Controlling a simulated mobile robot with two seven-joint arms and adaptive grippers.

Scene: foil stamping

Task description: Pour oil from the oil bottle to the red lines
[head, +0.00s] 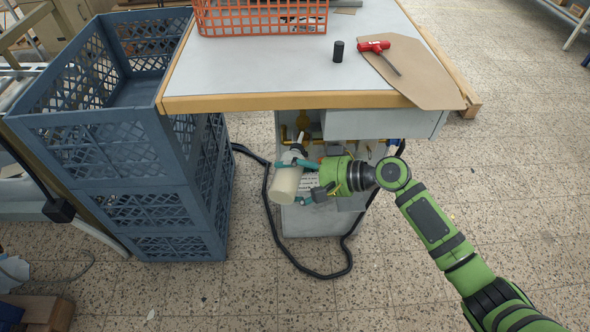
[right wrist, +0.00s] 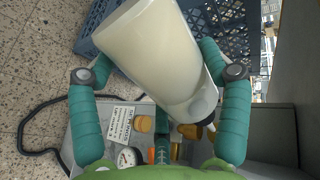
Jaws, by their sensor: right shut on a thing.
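The oil bottle (head: 286,184) has a cream body and a pale nozzle, and it is tilted with its nozzle toward the open cabinet under the table. My right gripper (head: 298,181) is shut on its body, a teal finger on each side. In the right wrist view the bottle (right wrist: 152,50) fills the upper middle between the fingers, its nozzle at the lower right. Behind it are a round gauge (right wrist: 127,157), a label and amber-coloured fittings (right wrist: 190,131). I cannot make out the red lines or any oil flowing. My left gripper is not in view.
Stacked blue crates (head: 104,151) stand close left of the bottle. The table (head: 250,72) overhangs the cabinet (head: 385,124). An orange basket (head: 262,17), a black cylinder (head: 338,51) and a red-handled tool (head: 375,46) are on top. A black hose (head: 305,271) loops on the floor.

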